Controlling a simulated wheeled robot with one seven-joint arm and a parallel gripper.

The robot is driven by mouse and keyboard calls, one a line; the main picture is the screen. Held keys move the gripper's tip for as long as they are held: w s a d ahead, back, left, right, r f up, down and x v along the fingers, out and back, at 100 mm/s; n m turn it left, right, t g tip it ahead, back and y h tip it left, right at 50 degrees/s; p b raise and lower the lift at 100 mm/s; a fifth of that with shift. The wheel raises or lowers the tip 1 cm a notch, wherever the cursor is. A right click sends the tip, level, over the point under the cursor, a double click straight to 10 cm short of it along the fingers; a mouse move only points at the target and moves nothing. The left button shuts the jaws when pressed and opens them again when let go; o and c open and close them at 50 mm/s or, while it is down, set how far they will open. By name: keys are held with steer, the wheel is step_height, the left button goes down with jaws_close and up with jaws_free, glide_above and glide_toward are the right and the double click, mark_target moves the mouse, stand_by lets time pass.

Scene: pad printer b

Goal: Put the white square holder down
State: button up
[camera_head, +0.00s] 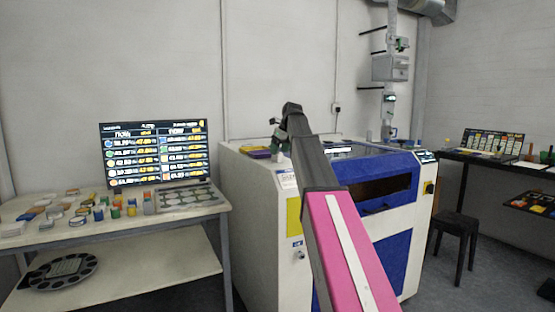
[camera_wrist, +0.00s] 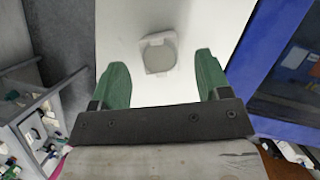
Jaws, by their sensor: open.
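The white square holder (camera_wrist: 150,61) shows in the wrist view, with rounded corners and a round grey disc-like middle. It appears to rest on the white top (camera_wrist: 125,30) of the machine. My gripper (camera_wrist: 161,62) has two green fingers spread wide, one on each side of the holder, with clear gaps between. The height of the fingers over the top is hard to judge. In the head view my gripper (camera_head: 281,138) is small over the left part of the machine's top, partly hidden by my arm.
The white and blue machine (camera_head: 262,215) stands in the middle. A purple and yellow item (camera_head: 256,152) lies on its top left. A table (camera_head: 120,222) with several small pots and a screen (camera_head: 155,152) is at the left. A dark stool (camera_head: 456,225) stands right.

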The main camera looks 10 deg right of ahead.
steer(key=x, duration=0.3)
steer(key=shift+w+f, duration=0.1)
steer(key=c, duration=1.1)
